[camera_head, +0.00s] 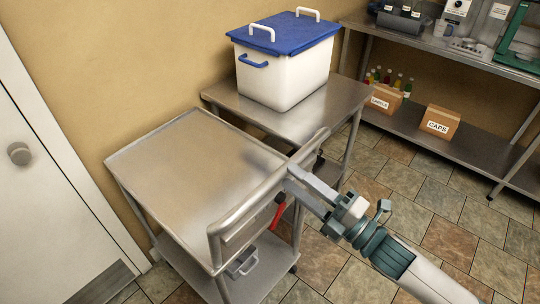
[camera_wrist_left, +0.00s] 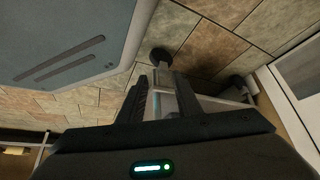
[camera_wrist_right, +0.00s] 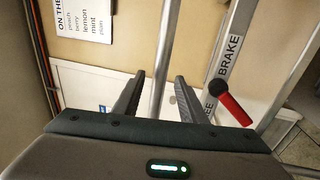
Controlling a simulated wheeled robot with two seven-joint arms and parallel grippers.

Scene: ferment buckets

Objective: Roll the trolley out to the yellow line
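The steel trolley (camera_head: 190,165) stands against the wall in the head view, with a bare flat top, a lower shelf and a raised handle bar (camera_head: 250,203) on its near right side. In the right wrist view, the handle bar (camera_wrist_right: 165,50) runs between my right gripper's open fingers (camera_wrist_right: 160,80), with small gaps visible. A red-gripped brake lever (camera_wrist_right: 232,108) is beside it, near BRAKE lettering. My left gripper (camera_wrist_left: 160,88) is open, low over the floor, outside the head view. No yellow line shows.
A white bucket with a blue lid (camera_head: 285,70) stands on a steel table (camera_head: 225,98) behind the trolley. A shelf unit (camera_head: 470,155) with boxes is at right. A white door (camera_head: 50,190) is at left. Tiled floor (camera_head: 440,200) is clear at right.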

